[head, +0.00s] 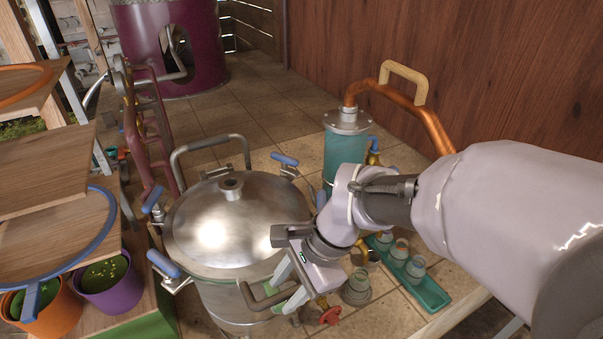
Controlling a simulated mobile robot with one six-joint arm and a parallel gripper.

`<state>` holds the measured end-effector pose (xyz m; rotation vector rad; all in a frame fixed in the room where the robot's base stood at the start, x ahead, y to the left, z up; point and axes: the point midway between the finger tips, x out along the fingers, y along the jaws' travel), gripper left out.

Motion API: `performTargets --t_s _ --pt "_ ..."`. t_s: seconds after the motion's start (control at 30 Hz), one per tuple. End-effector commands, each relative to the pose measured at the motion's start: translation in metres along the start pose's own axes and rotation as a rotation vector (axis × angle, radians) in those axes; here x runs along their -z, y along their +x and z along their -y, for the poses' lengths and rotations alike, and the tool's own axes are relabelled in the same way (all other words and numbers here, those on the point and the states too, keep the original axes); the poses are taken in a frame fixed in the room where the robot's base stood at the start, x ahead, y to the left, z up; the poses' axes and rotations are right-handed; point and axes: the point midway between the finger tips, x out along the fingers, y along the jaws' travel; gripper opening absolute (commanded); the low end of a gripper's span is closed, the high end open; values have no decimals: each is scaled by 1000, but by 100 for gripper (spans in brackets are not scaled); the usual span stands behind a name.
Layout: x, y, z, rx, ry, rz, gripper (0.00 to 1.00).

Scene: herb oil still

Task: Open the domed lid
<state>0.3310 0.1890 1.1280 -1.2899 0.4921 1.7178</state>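The domed lid (225,221) is a shiny steel dome with a short central spout. It sits level on the round steel pot (222,301), with no gap visible at its rim. Blue-handled clamps (164,264) stand around the rim; I cannot tell whether they are latched. A bent grey bar handle (262,300) is at the front right of the pot. My gripper (279,285) is at that handle, with its fingers pointing down and left beside the bar. Whether the fingers are closed on it is unclear. My wrist hides part of the lid's right edge.
A teal cylinder (345,148) with a copper pipe (430,118) stands behind right. A green tray (428,290) of jars and a red valve wheel (330,316) are at right. Wooden shelves and pots (110,283) crowd the left.

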Motion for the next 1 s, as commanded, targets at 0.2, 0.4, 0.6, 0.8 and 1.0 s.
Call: performTargets --t_s 0.2,0.4,0.6,0.8,1.0 --pt "0 0 0 0 0 0 10" --pt "0 0 0 0 0 0 0" --pt "0 0 0 0 0 0 0" --pt "0 -1 0 0 0 0 0" --pt "0 -1 0 0 0 0 0"
